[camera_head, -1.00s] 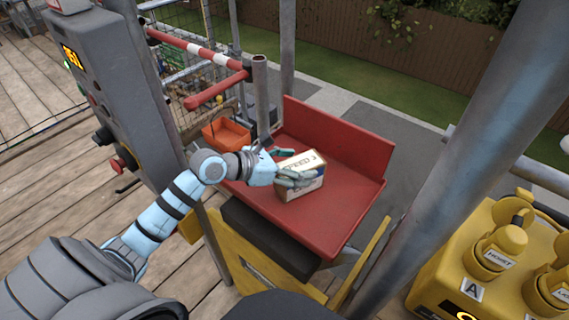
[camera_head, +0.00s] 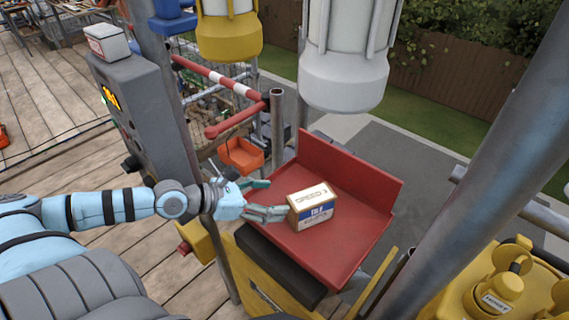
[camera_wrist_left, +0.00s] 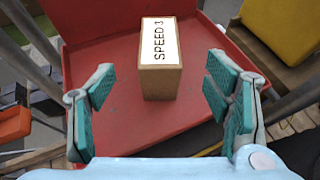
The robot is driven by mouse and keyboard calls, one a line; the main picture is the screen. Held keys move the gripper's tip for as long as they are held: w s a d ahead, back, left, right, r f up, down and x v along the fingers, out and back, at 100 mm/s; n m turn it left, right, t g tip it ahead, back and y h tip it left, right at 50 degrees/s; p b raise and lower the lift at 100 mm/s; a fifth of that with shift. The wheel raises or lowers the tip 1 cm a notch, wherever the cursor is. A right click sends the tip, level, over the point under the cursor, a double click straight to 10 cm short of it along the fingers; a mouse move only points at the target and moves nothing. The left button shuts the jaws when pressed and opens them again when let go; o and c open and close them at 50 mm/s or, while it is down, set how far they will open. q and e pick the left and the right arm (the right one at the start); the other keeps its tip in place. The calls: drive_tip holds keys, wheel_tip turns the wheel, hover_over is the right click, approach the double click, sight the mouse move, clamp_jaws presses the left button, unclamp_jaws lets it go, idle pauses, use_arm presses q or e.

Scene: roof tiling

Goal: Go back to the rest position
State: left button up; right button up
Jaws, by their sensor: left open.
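My left gripper (camera_head: 262,198) is open and empty, just left of a small box at the left edge of the red tray (camera_head: 358,214). The box (camera_head: 312,206) stands on the tray and has a white top and a blue-and-white label on its side. In the left wrist view, the open fingers (camera_wrist_left: 162,105) frame the box (camera_wrist_left: 160,58) from either side, with the box beyond the fingertips. Its top reads "SPEED 3". My right gripper is not in view.
A grey control panel (camera_head: 140,100) and a metal post (camera_head: 277,130) stand near my left arm. A white cylinder (camera_head: 345,75) and a yellow one (camera_head: 228,38) hang above. An orange bin (camera_head: 241,155) lies behind. A thick slanted pole (camera_head: 465,165) and yellow box (camera_head: 500,290) are at right.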

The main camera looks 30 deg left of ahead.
use_arm(q)
drive_tip(key=s+d+f+m+g+y, duration=0.1)
drive_tip(key=s+d+f+m+g, duration=0.15)
drive_tip(key=s+f+m, duration=0.4)
drive_tip(key=s+d+f+m+g+y, duration=0.1)
drive_tip(key=s+d+f+m, duration=0.25)
drive_tip(key=m, duration=0.65)
drive_tip(key=s+f+m+g+y, duration=0.45)
drive_tip(key=s+m, duration=0.45)
drive_tip(key=m, duration=0.5)
wheel_tip(320, 180, down, 21)
drive_tip(key=s+a, duration=0.2)
drive_tip(key=s+f+g, duration=0.1)
drive_tip(key=s+f, duration=1)
drive_tip(key=s, duration=0.2)
drive_tip(key=shift+s+a+f+g+y, duration=0.2)
drive_tip(key=shift+s+g+y, duration=0.2)
drive_tip(key=shift+y, duration=0.05)
